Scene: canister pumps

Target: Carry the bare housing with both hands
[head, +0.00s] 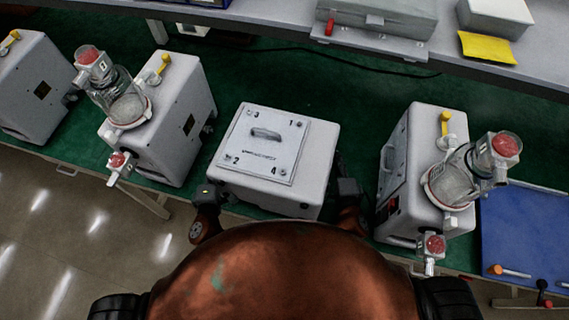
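The bare housing (315,155) is a white box in the middle of the head view, with no glass canister on it. Its light top plate (262,146) has a handle and corner marks 1 to 4. My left gripper (208,194) is by the housing's lower left side. My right gripper (347,188) is by its lower right side. Both are dark and seen from above; their fingertips are hidden or too small to tell whether they touch the housing. Whether the housing rests on the green surface or is just above it, I cannot tell.
Pump units with glass canisters stand left (170,125) and right (425,160) of the housing, and another white housing (30,85) is at far left. A blue mat (525,225) lies right. The green surface (330,80) behind the housing is mostly clear, crossed by a black cable.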

